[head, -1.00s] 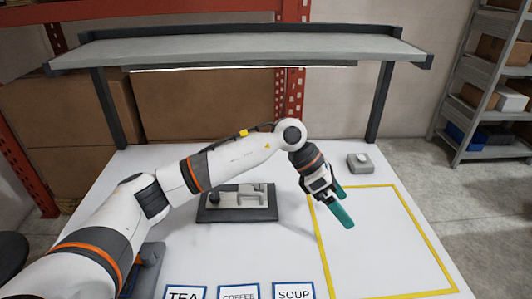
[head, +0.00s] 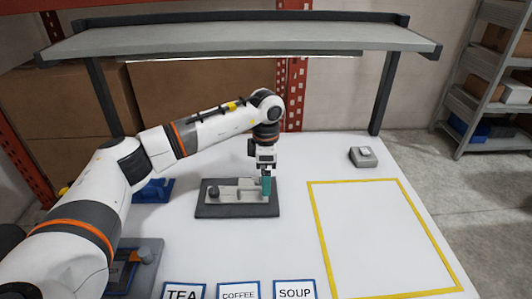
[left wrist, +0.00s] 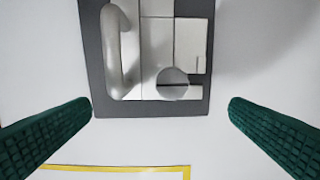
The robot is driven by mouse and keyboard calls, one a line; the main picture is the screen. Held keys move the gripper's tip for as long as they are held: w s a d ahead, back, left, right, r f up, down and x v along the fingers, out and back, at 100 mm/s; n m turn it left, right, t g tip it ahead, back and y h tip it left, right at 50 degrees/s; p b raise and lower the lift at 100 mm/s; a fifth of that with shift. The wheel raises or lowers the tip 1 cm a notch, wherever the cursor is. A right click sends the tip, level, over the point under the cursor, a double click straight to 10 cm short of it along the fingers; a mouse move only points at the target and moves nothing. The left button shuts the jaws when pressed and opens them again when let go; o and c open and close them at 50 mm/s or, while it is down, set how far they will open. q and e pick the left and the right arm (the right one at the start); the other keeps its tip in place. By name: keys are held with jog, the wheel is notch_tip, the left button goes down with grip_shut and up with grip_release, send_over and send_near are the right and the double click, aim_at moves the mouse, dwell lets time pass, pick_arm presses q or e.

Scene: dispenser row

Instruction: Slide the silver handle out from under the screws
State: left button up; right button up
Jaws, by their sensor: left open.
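A fixture with pale grey metal parts sits on a dark base plate (head: 225,211) in the middle of the table. In the left wrist view the dark plate (left wrist: 89,60) fills the top centre. A curved silver handle (left wrist: 113,50) runs along the plate's left side, beside flat grey blocks. A round grey knob (left wrist: 173,83) stands near the lower edge. I cannot make out any screws. My left gripper (head: 266,187) points down at the fixture's right end in the head view. Its green fingers are spread wide and empty in the left wrist view (left wrist: 160,118). My right gripper is not in view.
A yellow-taped area (head: 385,237) lies empty to the right. A small grey box (head: 363,157) stands behind it. TEA, COFFEE (head: 238,291) and SOUP labels line the front edge. A shelf (head: 230,42) spans overhead at the back. A blue object (head: 153,190) and a grey fixture (head: 145,255) sit at left.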

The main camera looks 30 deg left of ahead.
pick_arm(q)
jog(key=shift+f+p, duration=0.3)
jog(key=shift+f, duration=1.75)
jog(key=shift+c, duration=0.2)
jog(key=c, duration=0.8)
jog(key=shift+r, duration=0.1)
jog(key=shift+s+d, duration=0.1)
